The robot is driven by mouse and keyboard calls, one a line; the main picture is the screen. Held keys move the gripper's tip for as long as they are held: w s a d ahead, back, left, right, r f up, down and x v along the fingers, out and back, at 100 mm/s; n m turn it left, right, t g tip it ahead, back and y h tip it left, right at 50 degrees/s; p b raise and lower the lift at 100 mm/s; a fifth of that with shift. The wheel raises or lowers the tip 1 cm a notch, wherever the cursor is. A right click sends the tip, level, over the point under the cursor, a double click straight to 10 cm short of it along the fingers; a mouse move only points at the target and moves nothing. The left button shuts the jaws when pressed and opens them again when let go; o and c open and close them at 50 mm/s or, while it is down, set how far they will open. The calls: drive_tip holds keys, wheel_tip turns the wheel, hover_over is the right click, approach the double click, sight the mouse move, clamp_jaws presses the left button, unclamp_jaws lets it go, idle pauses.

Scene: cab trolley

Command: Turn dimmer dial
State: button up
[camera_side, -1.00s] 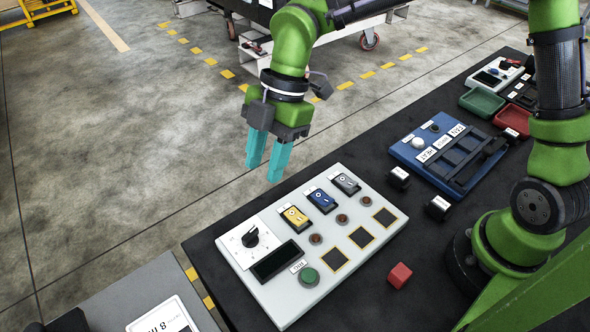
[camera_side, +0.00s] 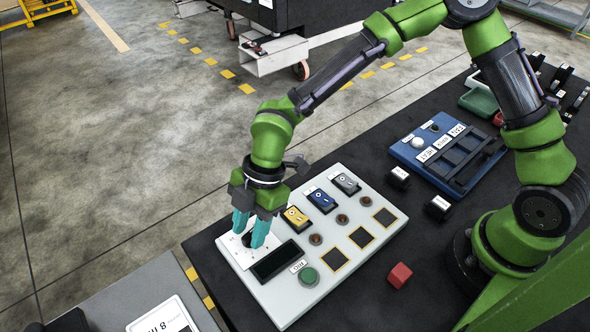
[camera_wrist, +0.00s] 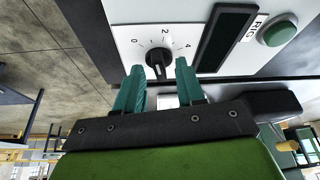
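The dimmer dial (camera_wrist: 158,58) is a black round knob with a pointer on a white plate marked 0, 2 and 4. The plate is at the left end of the grey-white control panel (camera_side: 310,309). In the side view my gripper (camera_side: 249,240) is down at the dial and hides most of it. In the wrist view my gripper (camera_wrist: 158,72) is open, with one teal finger on each side of the dial. A gap shows between each finger and the knob. The dial's pointer end is toward the gripper.
Beside the dial are a dark display (camera_side: 275,262) and a green button (camera_side: 309,277). Yellow, blue and grey switches (camera_side: 322,200) line the panel's far side. A red cube (camera_side: 399,275) and a blue tray unit (camera_side: 420,165) lie on the black table.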

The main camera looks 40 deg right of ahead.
clamp_jaws()
drive_tip(key=shift+m, duration=0.4)
drive_tip(key=m+t, duration=0.2)
drive_tip(key=m, duration=0.2)
drive_tip(key=shift+s, duration=0.15)
drive_tip(key=shift+s+m+t+h, duration=0.15)
drive_tip(key=shift+m+t, duration=0.25)
drive_tip(key=shift+m, duration=0.7)
drive_tip(key=shift+w+m+t+h, duration=0.1)
drive_tip(key=shift+m+t+h, duration=0.25)
drive_tip(key=shift+m, duration=1.05)
unclamp_jaws()
